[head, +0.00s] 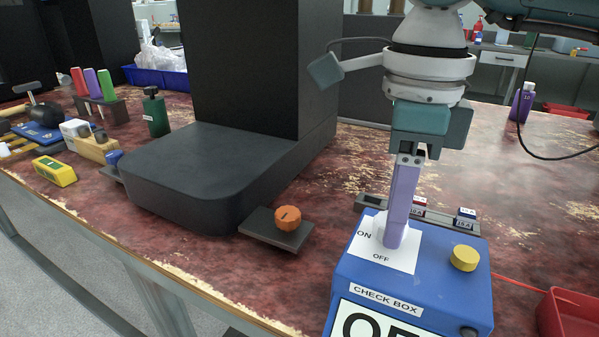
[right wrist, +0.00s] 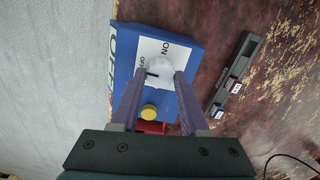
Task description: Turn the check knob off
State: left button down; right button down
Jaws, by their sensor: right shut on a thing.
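The blue check box (right wrist: 193,55) stands near the table's front edge; it also shows in the head view (head: 455,270). Its pale round knob (right wrist: 159,68) sits on a white plate (head: 403,257) printed ON and OFF. A dark mark shows on the knob's left side in the right wrist view, near the OFF print. My right gripper (head: 394,243) points down with its purple fingers shut on the knob, one on each side. In the head view the fingers hide the knob. The box's front sign is cut off and begins with "OF". My left gripper is not in view.
A yellow button (head: 465,258) sits on the box's right side. A dark rail with small labelled blocks (head: 467,214) lies behind the box. A red bin (head: 568,315) stands to the right. An orange knob (head: 288,217) and a black machine (head: 205,170) are to the left.

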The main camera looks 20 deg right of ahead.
jog(key=shift+n, duration=0.4)
jog(key=shift+c, duration=2.1)
grip_release()
notch_tip(320, 180, up, 10)
jog(key=p, duration=0.1)
